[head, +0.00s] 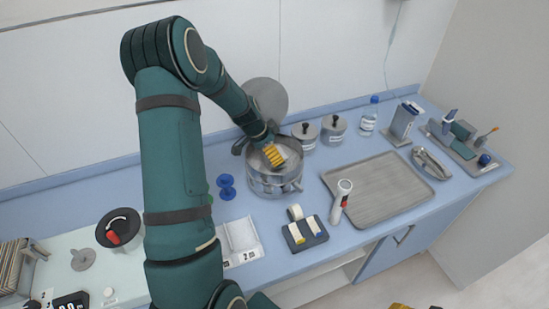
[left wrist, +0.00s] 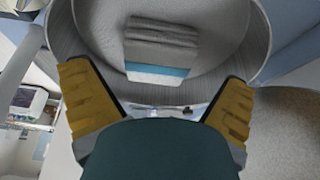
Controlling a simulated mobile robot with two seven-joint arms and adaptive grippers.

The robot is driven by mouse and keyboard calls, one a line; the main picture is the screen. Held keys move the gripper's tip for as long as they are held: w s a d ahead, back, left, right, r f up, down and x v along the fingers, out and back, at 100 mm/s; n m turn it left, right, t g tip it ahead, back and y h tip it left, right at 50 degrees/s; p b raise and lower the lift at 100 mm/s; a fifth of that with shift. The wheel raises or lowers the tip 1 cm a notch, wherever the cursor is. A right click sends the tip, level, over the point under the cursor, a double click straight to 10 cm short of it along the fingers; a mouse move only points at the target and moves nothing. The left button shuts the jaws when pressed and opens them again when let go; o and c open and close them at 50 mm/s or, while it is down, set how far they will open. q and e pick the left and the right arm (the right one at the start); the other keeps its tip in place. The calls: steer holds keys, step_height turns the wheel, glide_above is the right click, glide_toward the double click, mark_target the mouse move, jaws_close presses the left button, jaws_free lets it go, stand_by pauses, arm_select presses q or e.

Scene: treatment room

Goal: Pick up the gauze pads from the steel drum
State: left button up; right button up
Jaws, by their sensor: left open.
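The steel drum (head: 273,187) stands open on the blue counter, with a round lid (head: 268,98) raised at its back. In the left wrist view, I look into the drum (left wrist: 255,45) and see the gauze pads (left wrist: 160,42), a pale grey-white stack with a blue band at its near edge. My left gripper (head: 274,156) is at the drum's mouth, and its yellow fingers (left wrist: 155,82) are spread apart with nothing between them. The pads lie beyond the fingertips, apart from them. A yellow piece of my right gripper (head: 401,306) shows at the bottom edge, mostly cut off.
Two lidded steel jars (head: 305,136) and a bottle (head: 369,116) stand behind a bare steel tray (head: 380,188). A white and red handheld device (head: 341,202), a tape holder (head: 304,235) and a blue spool-like item (head: 226,187) are near the drum.

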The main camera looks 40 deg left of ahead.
arm_select(q)
steer(key=shift+x, duration=1.9)
steer(key=shift+s, duration=0.15)
steer(key=c, duration=0.9)
